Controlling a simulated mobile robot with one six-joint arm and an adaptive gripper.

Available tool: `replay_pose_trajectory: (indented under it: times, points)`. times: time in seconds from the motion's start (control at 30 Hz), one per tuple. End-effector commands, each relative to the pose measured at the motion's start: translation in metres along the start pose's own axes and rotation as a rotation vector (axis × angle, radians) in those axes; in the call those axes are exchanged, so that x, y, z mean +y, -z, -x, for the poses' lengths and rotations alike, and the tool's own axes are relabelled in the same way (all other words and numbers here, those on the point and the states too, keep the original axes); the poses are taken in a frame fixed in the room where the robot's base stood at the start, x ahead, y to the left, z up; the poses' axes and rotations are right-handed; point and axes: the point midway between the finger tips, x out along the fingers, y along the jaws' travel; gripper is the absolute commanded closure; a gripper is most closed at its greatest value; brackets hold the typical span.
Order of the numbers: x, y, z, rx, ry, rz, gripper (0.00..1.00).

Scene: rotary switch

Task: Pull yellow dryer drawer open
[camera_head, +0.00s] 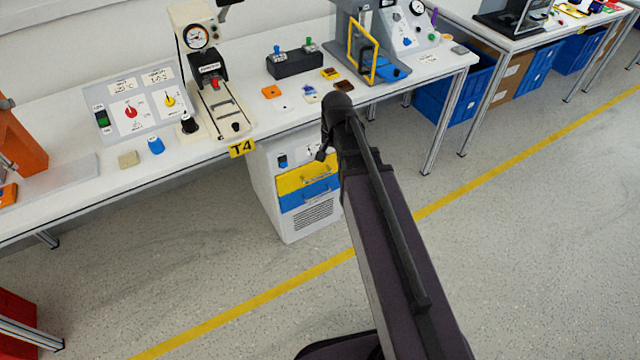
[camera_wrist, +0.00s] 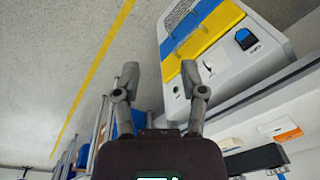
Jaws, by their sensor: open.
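The white dryer (camera_head: 287,215) stands on the floor under the table edge. Its yellow drawer (camera_head: 297,180) sits above a blue drawer (camera_head: 305,196) and looks closed. In the wrist view the dryer appears upside down, with the yellow drawer (camera_wrist: 213,30) at the upper right, beyond the right finger. My gripper (camera_wrist: 160,76) is open and empty, its two fingers spread apart over the floor on the drawer side of the dryer. No contact with the drawer shows. In the head view my arm hides most of the gripper and the dryer's right side.
The white table (camera_head: 75,190) overhangs the dryer and carries a control panel, a press and several small parts. A T4 label (camera_head: 242,148) hangs on its edge. Blue bins (camera_head: 455,95) stand under the tables at right. The floor in front of the dryer is clear.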

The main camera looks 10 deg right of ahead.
Motion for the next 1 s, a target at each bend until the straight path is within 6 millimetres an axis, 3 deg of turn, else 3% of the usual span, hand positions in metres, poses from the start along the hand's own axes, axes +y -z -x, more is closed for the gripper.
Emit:
replay_pose_trajectory:
  times: [0.03, 0.6, 0.8, 1.0]
  points:
    - [-0.005, 0.011, -0.022, 0.004, 0.005, -0.042, 0.46]
    - [-0.044, 0.098, -0.136, 0.037, 0.076, -0.536, 0.46]
    - [-0.053, 0.119, -0.161, 0.041, 0.097, -0.663, 0.46]
    - [-0.057, 0.127, -0.169, 0.042, 0.106, -0.72, 0.46]
